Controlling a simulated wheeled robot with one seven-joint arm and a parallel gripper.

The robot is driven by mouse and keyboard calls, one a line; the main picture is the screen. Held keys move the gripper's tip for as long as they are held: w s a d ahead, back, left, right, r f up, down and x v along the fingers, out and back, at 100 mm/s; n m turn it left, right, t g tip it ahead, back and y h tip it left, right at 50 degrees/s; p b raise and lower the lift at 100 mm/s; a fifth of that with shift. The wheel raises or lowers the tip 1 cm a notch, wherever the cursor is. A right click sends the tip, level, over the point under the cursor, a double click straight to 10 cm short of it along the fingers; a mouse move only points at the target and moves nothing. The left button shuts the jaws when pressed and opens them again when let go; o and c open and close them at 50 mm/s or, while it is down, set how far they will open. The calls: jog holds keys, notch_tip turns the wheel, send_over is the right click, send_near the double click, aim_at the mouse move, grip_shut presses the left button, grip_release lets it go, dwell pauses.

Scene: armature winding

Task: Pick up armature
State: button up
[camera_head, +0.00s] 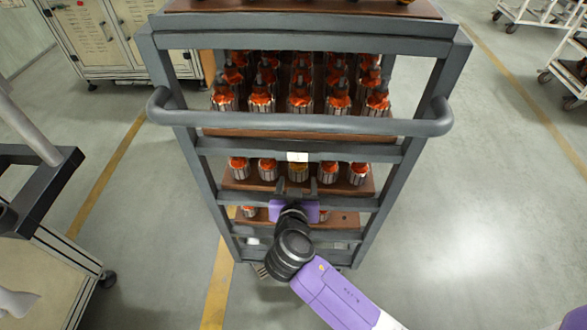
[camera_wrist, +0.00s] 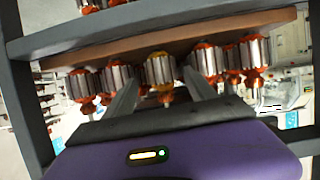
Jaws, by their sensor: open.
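Armatures with ribbed metal bodies and orange windings stand in rows on brown boards in a grey rack. One armature with yellower winding (camera_head: 298,173) is in the middle of the front row on a middle board. It also shows in the wrist view (camera_wrist: 160,70), where the board appears above and the shafts point down. My gripper (camera_head: 298,188) reaches in at the rack's front, at this armature. In the wrist view my gripper (camera_wrist: 161,80) is open, with one finger on each side of the yellow armature. I cannot tell whether the fingers touch it.
The grey rack (camera_head: 300,124) has crossbars and a curved handle in front of its boards. Orange armatures (camera_head: 267,169) stand close on both sides of the yellow one. A fuller board (camera_head: 340,126) is above. Open floor (camera_head: 470,230) lies to the right.

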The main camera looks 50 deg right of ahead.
aim_at(298, 171)
jog(key=shift+s+d+f, duration=0.1)
jog(key=shift+m, duration=0.3)
jog(key=shift+p+x, duration=0.4)
jog(key=shift+x, duration=3.4)
grip_shut()
